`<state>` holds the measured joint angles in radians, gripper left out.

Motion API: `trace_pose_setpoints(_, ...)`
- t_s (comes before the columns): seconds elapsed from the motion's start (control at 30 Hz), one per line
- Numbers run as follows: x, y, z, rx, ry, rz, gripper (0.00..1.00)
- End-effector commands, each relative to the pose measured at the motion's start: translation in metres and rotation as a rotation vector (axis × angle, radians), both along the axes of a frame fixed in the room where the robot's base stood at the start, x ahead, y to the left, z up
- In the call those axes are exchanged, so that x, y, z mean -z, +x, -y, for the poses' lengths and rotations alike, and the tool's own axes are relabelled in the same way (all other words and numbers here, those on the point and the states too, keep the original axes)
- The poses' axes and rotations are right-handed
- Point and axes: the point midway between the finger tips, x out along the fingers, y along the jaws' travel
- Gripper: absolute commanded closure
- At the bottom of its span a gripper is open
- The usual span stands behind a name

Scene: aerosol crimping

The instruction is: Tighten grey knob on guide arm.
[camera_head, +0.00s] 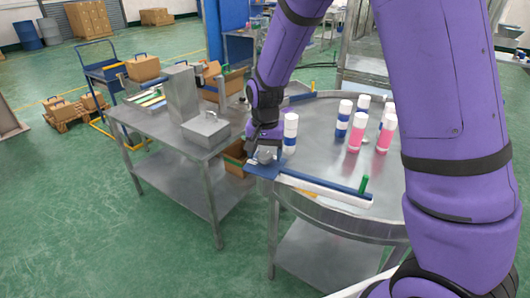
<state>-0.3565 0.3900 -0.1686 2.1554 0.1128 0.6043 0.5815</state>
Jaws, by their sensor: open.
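My gripper (264,150) is at the end of my purple arm, pointing down over the left front edge of the round metal table. It is open around or just above a grey knob (266,158), mostly hidden by the fingers; I cannot tell whether they touch it. The knob sits at the left end of the guide arm (325,188), a white and blue bar lying across the table's front edge.
White-capped cans, some blue (343,118) and some pink (357,132), stand on the round table (318,150). A white and blue can (290,132) stands close right of my gripper. A grey bench (160,135) with metal boxes is at the left. A cardboard box (234,158) sits between them.

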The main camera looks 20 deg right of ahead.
Motion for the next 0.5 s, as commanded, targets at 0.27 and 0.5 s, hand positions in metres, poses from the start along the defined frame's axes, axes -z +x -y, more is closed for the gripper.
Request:
trace_pose_setpoints(0.27,-0.020,0.001,0.000,-0.001,0.001,0.004,0.29)
trace_pose_setpoints(0.5,-0.066,0.001,0.000,0.000,0.002,0.005,0.29)
